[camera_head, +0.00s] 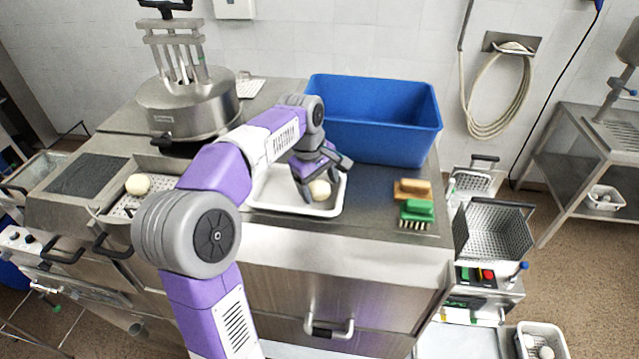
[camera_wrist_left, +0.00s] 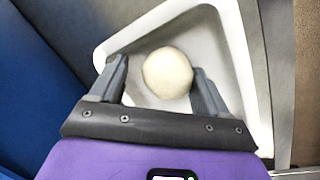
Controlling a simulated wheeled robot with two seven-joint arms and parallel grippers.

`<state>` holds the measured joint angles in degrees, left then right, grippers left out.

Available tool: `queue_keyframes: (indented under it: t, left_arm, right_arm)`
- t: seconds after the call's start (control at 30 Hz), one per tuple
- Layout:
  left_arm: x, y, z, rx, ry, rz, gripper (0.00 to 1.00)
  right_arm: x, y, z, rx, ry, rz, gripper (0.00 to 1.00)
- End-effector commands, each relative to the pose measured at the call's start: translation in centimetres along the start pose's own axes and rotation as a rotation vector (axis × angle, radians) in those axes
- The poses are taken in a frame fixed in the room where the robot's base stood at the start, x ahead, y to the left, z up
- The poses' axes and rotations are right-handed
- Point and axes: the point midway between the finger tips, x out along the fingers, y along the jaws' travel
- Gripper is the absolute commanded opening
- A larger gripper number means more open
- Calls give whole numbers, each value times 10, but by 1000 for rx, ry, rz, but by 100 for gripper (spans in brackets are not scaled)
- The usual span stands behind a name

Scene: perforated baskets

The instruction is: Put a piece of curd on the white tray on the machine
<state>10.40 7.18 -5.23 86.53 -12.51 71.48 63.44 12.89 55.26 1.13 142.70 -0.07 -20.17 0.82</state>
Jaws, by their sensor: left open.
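The white tray (camera_head: 262,191) lies on the steel machine top. A round cream-coloured piece of curd (camera_head: 320,190) is in the tray, towards its right end. My left gripper (camera_head: 318,180) is over the tray at this piece. In the left wrist view the gripper (camera_wrist_left: 160,85) is open, with the piece of curd (camera_wrist_left: 168,73) between its two fingers and the white tray (camera_wrist_left: 232,50) beneath. I cannot tell whether either finger touches the curd. A second piece of curd (camera_head: 138,184) sits at the left of the machine, by the perforated metal basin (camera_head: 125,207). My right gripper does not show.
A large blue bin (camera_head: 385,125) stands behind and right of the tray. A brown brush (camera_head: 412,189) and a green brush (camera_head: 417,209) lie at the right edge. A steel press-like device (camera_head: 188,105) stands at the back left. Perforated baskets (camera_head: 492,230) are off to the right.

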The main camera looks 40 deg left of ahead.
Motion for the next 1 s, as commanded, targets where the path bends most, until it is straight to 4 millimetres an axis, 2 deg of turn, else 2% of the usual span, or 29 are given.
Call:
queue_keyframes:
  t: [0.03, 0.1, 0.37, 0.43, 0.53, 0.8, 1.0]
  left_arm:
    - [7, -5, 1, -4, -9, -22, 86]
    - [7, -5, 0, -5, -10, -24, 86]
    - [1, -4, 0, -6, -10, -26, 86]
    - [-8, -2, 0, -6, -9, -25, 86]
    - [-26, 0, 0, -5, -5, -14, 86]
    - [-91, 2, 0, -3, -4, -10, 86]
    - [-118, 2, 0, -1, -4, -10, 86]
  right_arm:
    - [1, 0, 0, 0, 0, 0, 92]
    - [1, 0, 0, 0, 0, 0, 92]
    - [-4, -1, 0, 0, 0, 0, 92]
    - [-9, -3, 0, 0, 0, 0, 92]
    - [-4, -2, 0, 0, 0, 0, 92]
    - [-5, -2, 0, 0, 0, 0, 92]
    - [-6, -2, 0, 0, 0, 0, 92]
